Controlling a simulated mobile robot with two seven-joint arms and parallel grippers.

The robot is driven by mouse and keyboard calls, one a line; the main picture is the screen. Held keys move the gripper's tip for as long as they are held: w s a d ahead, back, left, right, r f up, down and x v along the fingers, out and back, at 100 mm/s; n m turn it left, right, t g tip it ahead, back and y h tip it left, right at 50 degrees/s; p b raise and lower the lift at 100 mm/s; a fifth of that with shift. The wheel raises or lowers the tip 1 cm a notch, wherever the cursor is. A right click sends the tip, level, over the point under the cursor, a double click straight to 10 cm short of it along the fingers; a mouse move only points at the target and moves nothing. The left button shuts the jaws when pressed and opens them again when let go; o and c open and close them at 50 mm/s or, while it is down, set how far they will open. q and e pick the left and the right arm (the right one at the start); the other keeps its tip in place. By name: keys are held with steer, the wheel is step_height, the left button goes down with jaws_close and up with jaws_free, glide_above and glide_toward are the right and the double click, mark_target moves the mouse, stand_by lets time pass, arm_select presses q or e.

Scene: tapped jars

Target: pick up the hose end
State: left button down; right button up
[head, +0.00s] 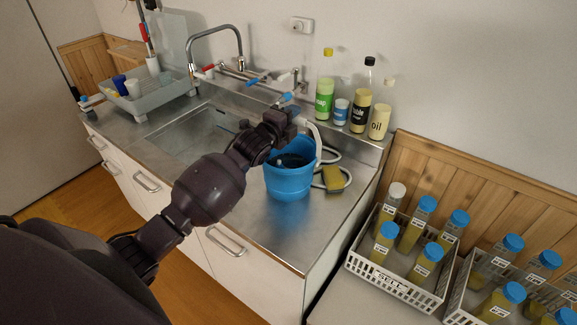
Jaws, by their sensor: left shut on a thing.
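My left gripper (289,108) is above the back left of the blue bucket (289,184), near the wall taps. It is shut on the hose end (287,98), whose blue tip shows just above the jaws. The jaws hide most of the grip. The white hose (316,134) runs down from beside the gripper, behind the bucket's rim, and loops on the steel counter to the right. My right gripper is not in view.
The sink (195,132) lies left of the bucket, below the curved faucet (240,50). A yellow block (334,179) lies by the hose loops. Bottles (325,85) stand along the wall. A jar crate (395,283) is at right. The counter's front right is clear.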

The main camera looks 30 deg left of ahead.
arm_select(q)
steer(key=shift+r, duration=0.3)
